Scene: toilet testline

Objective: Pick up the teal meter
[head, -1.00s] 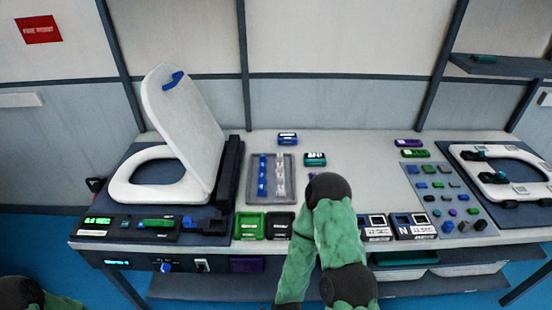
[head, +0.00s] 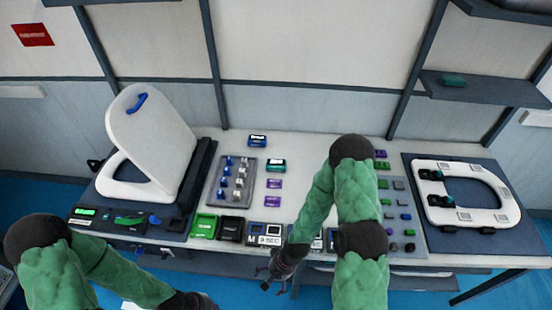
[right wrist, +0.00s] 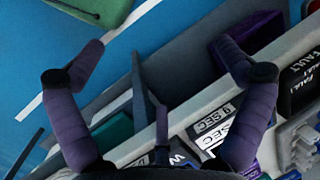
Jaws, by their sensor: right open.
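A small teal meter (head: 276,165) with a pale display lies on the white tabletop, just right of the grey tray and below a blue meter (head: 258,140). My right gripper (head: 275,284) hangs at the table's front edge, well in front of the teal meter and apart from it. In the right wrist view its purple-grey fingers (right wrist: 162,60) are spread with nothing between them; the teal meter cannot be made out there. My left gripper (head: 200,302) is at the bottom edge of the head view, its fingers not clearly visible.
A grey tray (head: 211,190) with small parts, purple blocks (head: 274,184), and green (head: 204,228) and black (head: 231,230) bins are nearby. A toilet seat assembly (head: 110,172) stands left; another seat (head: 436,216) lies right. A shelf (head: 480,92) holds another teal item (head: 453,80).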

